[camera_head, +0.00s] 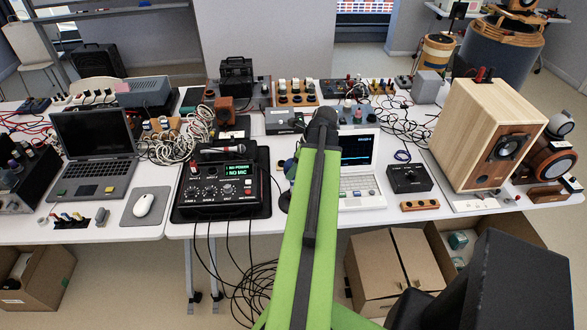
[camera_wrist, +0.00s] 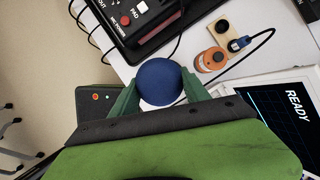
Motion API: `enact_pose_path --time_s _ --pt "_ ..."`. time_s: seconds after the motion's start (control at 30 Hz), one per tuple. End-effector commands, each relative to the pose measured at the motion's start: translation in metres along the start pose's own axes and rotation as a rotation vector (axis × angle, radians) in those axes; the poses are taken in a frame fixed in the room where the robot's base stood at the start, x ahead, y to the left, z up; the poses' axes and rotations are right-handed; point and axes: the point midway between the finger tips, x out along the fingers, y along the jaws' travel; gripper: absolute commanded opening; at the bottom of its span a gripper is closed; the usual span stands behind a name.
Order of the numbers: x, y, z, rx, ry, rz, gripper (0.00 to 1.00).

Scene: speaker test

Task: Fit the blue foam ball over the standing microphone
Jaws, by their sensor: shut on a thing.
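The blue foam ball (camera_wrist: 160,82) is round and dark blue in the wrist view. My gripper (camera_wrist: 160,88) is shut on it, with a green finger on either side. In the head view my green arm hides most of the gripper and ball; a small bluish patch (camera_head: 290,167) shows at the arm's left edge. I cannot make out a standing microphone in either view. A dark base-like shape (camera_head: 285,200) shows beside the arm, and a black box with small orange and red lights (camera_wrist: 94,101) lies left of the ball in the wrist view. What is under the ball is hidden.
A black mixer (camera_head: 222,192) with a microphone lying on it (camera_head: 222,150) stands left of my arm. A white laptop reading READY (camera_wrist: 268,110) is at the right. A wooden speaker (camera_head: 485,130) stands further right.

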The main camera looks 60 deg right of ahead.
Motion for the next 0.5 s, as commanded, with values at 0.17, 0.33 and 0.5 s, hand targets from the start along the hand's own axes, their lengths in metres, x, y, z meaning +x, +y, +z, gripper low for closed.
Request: enact_pose_path --time_s 0.17,0.33,0.5 --pt "0.0009 0.0000 -0.0005 0.000 0.000 0.000 0.16" --pt "0.0009 -0.0001 -0.0006 0.000 0.000 0.000 0.62" --pt "0.0009 -0.0001 -0.0006 0.000 0.000 0.000 0.79"
